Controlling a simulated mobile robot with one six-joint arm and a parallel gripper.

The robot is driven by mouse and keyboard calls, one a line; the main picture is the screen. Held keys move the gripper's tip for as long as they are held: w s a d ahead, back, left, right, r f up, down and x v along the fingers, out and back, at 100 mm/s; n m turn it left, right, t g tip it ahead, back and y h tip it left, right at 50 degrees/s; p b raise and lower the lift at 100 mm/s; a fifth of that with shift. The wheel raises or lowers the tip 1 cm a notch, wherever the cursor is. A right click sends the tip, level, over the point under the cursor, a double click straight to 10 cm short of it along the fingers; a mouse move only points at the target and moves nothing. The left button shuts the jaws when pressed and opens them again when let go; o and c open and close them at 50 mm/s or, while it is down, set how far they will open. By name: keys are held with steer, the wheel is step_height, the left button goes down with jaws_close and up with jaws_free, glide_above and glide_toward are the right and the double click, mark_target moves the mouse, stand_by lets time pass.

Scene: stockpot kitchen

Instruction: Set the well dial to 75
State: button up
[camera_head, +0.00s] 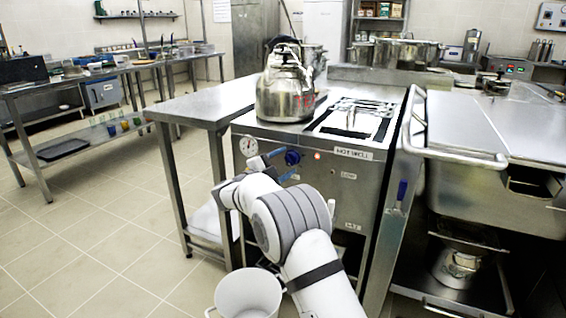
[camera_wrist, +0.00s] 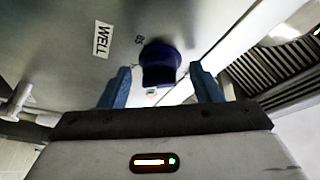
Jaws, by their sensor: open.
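The well dial is a dark blue knob (camera_head: 293,157) on the front panel of the steel hot well unit (camera_head: 340,200). In the wrist view the knob (camera_wrist: 160,64) sits between the two blue fingers of my gripper (camera_wrist: 163,88), with a gap on each side. My gripper (camera_head: 268,160) is open, in front of the panel. The dial's pointer setting cannot be read.
A round gauge (camera_head: 249,146) is on the panel left of the knob. A large kettle (camera_head: 286,88) stands on top of the unit. A white bucket (camera_head: 248,295) is on the floor by my arm. A steel table (camera_head: 205,103) adjoins on the left.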

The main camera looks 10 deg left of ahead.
steer(key=r+p+v, duration=0.1)
steer(key=v, duration=0.6)
steer(key=shift+f+p, duration=0.3)
steer(key=shift+f, duration=0.1)
steer(key=shift+s+a, duration=0.1)
steer(key=shift+s, duration=0.05)
steer(key=d+r+n+t+y+p, duration=0.1)
steer(key=d+r+n+y+p, duration=0.25)
steer(key=r, duration=0.45)
steer(key=d+r+n+y+p, duration=0.2)
steer(key=r+n+y+p, duration=0.25)
steer(key=r, duration=0.25)
steer(key=d+r+n+t+y+p, duration=0.1)
steer(key=d+r+n+y+p, duration=0.15)
steer(key=r+y+p, duration=0.4)
steer(key=s+d+r+n+g+p, duration=0.1)
steer(key=s+d+n+g+p, duration=0.2)
steer(key=s, duration=1)
steer(key=s+d+r+n+g+h+p, duration=0.1)
steer(key=s+d+n+g+p, duration=0.2)
steer(key=s+d+g+p, duration=0.3)
steer(key=s+d+r+n+g+p, duration=0.1)
steer(key=s+d+n+g+p, duration=0.3)
steer(key=s+d, duration=0.7)
steer(key=s+g+p, duration=0.1)
steer(key=s, duration=1)
steer(key=shift+s+r+h, duration=0.2)
steer(key=shift+s+h, duration=0.05)
steer(key=shift+h, duration=0.1)
